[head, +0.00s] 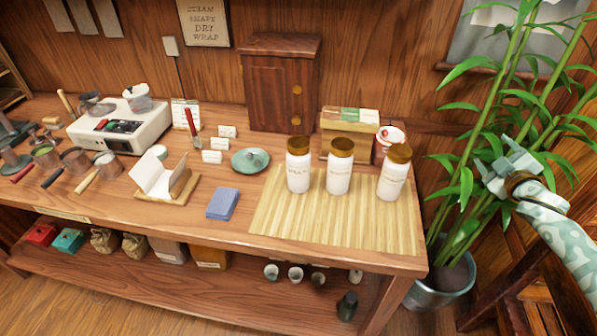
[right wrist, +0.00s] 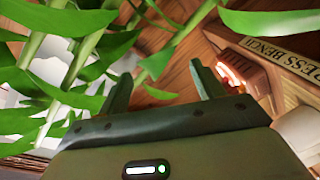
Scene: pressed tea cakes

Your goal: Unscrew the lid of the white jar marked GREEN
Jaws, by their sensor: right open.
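Three white jars with brown lids stand upright on a slatted bamboo mat (head: 300,232) at the right end of the bench: a left jar (head: 298,176), a middle jar (head: 339,181) and a right jar (head: 390,186). Each has a lid on it. Their labels are too small to read, so I cannot tell which is GREEN. My right gripper (head: 500,160) is open and empty, off the bench to the right of the jars, in front of the plant. Its two fingers show apart in the right wrist view (right wrist: 162,88). My left gripper is not in view.
A leafy potted plant (head: 467,188) stands right of the bench, its leaves close around my right gripper. The mat's front is clear.

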